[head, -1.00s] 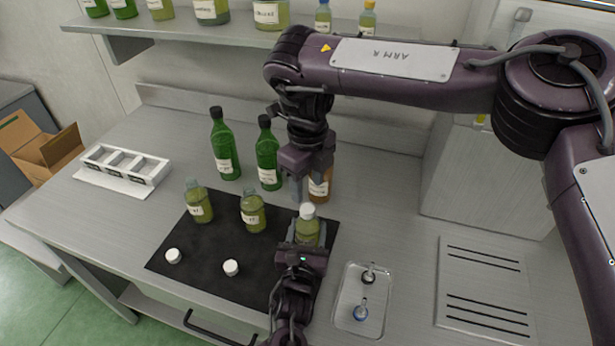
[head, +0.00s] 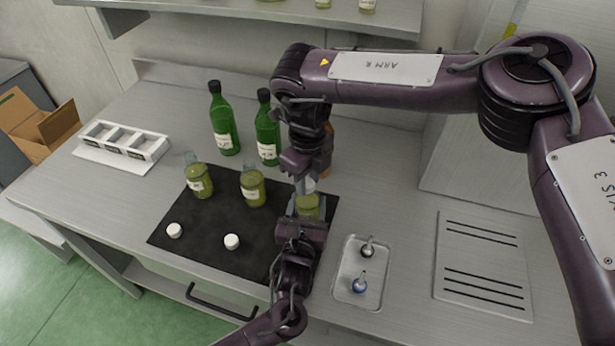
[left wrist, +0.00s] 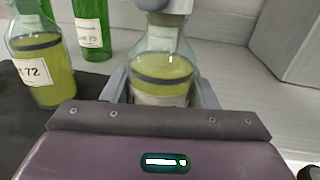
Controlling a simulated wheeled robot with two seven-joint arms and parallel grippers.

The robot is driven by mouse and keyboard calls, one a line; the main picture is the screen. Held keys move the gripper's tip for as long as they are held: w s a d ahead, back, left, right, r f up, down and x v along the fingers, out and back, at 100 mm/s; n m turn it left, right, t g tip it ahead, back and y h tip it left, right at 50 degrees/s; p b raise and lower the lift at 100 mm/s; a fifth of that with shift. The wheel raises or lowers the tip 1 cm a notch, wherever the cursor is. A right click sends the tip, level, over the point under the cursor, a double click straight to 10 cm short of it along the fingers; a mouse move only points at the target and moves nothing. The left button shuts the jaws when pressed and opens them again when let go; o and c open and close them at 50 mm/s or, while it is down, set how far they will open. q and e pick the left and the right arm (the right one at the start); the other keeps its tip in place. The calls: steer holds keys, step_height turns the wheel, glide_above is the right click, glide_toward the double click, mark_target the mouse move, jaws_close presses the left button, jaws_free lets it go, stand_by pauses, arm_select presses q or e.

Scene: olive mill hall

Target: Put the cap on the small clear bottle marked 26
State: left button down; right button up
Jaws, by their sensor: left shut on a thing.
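My left gripper (head: 307,216) is shut around a small clear bottle (head: 309,204) of yellow-green liquid, upright at the mat's right end. The bottle also shows in the left wrist view (left wrist: 163,68); its number cannot be read. A white cap (head: 310,184) is at the bottle's top, partly hidden; whether it is seated cannot be told. My right gripper (head: 302,182) points down at the cap; whether its fingers grip it is unclear. Two loose white caps, the left one (head: 174,230) and the right one (head: 232,241), lie on the black mat (head: 200,248).
Two similar bottles, the left one (head: 199,181) and the middle one (head: 252,187), stand uncapped on the mat. Tall green bottles (head: 224,125) and a brown bottle (head: 327,150) stand behind. A small tray (head: 350,290) is on the right, a white rack (head: 120,145) on the left.

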steer(key=c, duration=0.6)
steer(key=shift+o, duration=0.2)
steer(key=m, duration=1.1)
steer(key=shift+f, duration=0.1)
steer(key=m, duration=1.4)
steer(key=o, duration=1.1)
steer(key=shift+r, duration=2.3)
